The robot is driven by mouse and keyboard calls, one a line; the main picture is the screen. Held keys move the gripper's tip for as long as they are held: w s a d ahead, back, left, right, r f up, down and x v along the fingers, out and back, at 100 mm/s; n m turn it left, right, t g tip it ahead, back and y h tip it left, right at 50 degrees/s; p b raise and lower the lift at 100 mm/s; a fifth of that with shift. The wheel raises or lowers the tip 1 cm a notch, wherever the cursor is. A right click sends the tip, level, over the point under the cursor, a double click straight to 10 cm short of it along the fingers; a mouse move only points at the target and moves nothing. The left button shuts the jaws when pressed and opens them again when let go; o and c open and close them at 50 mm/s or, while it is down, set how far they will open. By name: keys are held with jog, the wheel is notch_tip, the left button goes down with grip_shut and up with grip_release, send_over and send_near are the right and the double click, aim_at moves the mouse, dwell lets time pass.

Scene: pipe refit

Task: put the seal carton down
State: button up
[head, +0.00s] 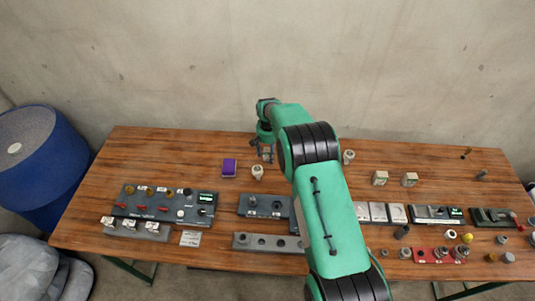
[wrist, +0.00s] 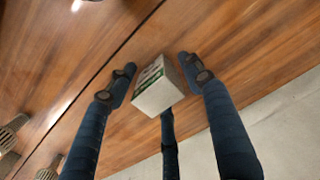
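The seal carton (wrist: 155,93), a small pale box with a green-marked side, lies between the fingers of my gripper in the wrist view. My gripper (wrist: 157,76) has a finger close on the left and right of the carton, and another whose end is hidden by it. I cannot tell whether the fingers press on the carton or stand slightly apart from it. In the head view, my gripper (head: 266,155) is low over the back of the wooden table (head: 150,152). I cannot make out the carton there, nor whether it touches the table.
Panels and fittings fill the front. The back left of the table is clear. A concrete wall (head: 200,60) rises behind.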

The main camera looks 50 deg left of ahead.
aim_at(268, 150)
jog(key=shift+r, duration=0.2)
notch_tip(268, 150, up, 12)
jog(key=shift+f, duration=0.1)
dwell(0.7)
dwell(0.5)
dwell(0.4)
